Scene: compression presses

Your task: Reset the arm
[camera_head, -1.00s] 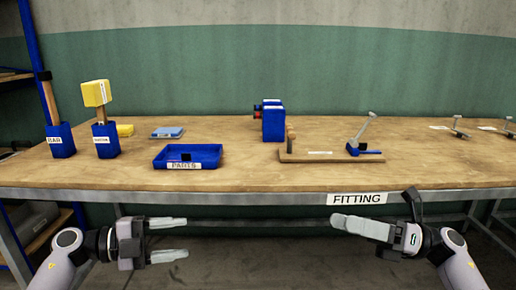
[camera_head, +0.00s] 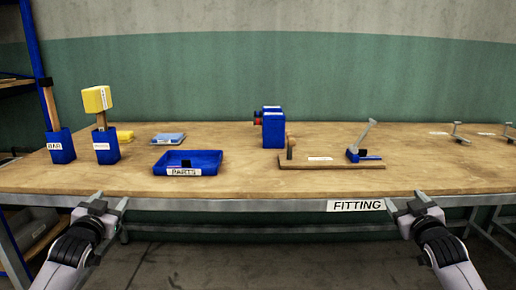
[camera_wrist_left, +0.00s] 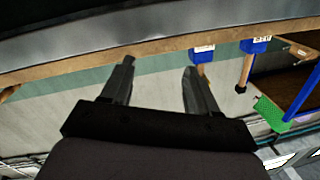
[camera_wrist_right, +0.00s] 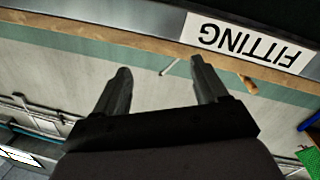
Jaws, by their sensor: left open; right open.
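My left gripper (camera_head: 108,201) is at the table's front edge, at the left of the head view, fingers pointing toward the table. It is open and empty; its two fingers (camera_wrist_left: 158,78) stand apart in the left wrist view. My right gripper (camera_head: 405,203) is at the front edge on the right, close to the FITTING label (camera_head: 355,205). It is open and empty too, with its fingers (camera_wrist_right: 160,75) apart in the right wrist view. Neither gripper touches any object on the table.
The wooden table (camera_head: 260,185) carries a blue PARTS tray (camera_head: 190,170), a blue block (camera_head: 273,128), a board with a lever clamp (camera_head: 330,163), and two blue holders (camera_head: 60,146) (camera_head: 105,147), one with a yellow-headed mallet (camera_head: 97,98). Blue shelving (camera_head: 33,60) stands at the left. The table's front strip is clear.

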